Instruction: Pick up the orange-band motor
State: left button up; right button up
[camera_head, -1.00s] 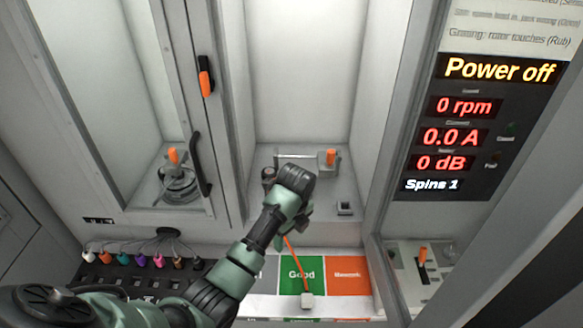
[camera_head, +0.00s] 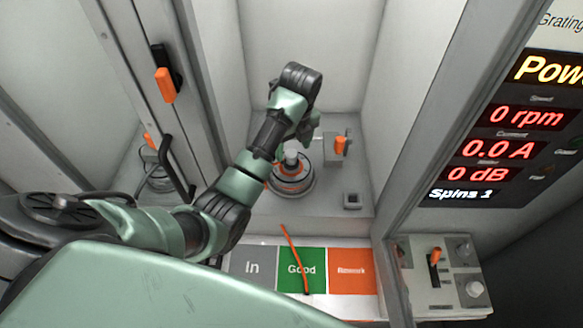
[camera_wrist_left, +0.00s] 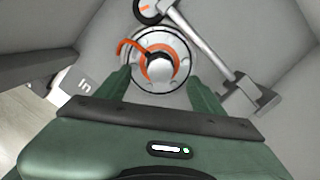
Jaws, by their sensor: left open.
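The orange-band motor (camera_head: 292,180) sits upright in the open bay, a round grey hub with an orange ring and a pale shaft top. In the left wrist view the motor (camera_wrist_left: 172,50) shows from above, with an orange lead curling off to its left. My left gripper (camera_head: 296,138) is over the motor in the head view and partly hides it. In the left wrist view the left gripper (camera_wrist_left: 158,92) has its fingers spread, one to each side of the motor's near edge. Contact cannot be told. My right gripper is not in view.
A metal arm (camera_wrist_left: 202,40) stands beside the motor, and an orange-handled clamp (camera_head: 341,146) is at the bay's right. In front lie labels In, Good (camera_head: 302,268) and Rework (camera_head: 351,270). A control box (camera_head: 440,275) and display (camera_head: 505,140) are at right.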

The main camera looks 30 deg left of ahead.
aim_at(292, 152)
pick_arm(q)
notch_tip(292, 152, down, 2)
jog(key=shift+a+f+p, duration=0.15)
jog(key=shift+p, duration=0.75)
jog(key=f, duration=0.2)
jog(key=shift+w+a+f, duration=0.25)
jog(key=shift+f, duration=0.15)
jog(key=c, duration=1.4)
grip_shut()
jog(key=shift+w+r, duration=0.2)
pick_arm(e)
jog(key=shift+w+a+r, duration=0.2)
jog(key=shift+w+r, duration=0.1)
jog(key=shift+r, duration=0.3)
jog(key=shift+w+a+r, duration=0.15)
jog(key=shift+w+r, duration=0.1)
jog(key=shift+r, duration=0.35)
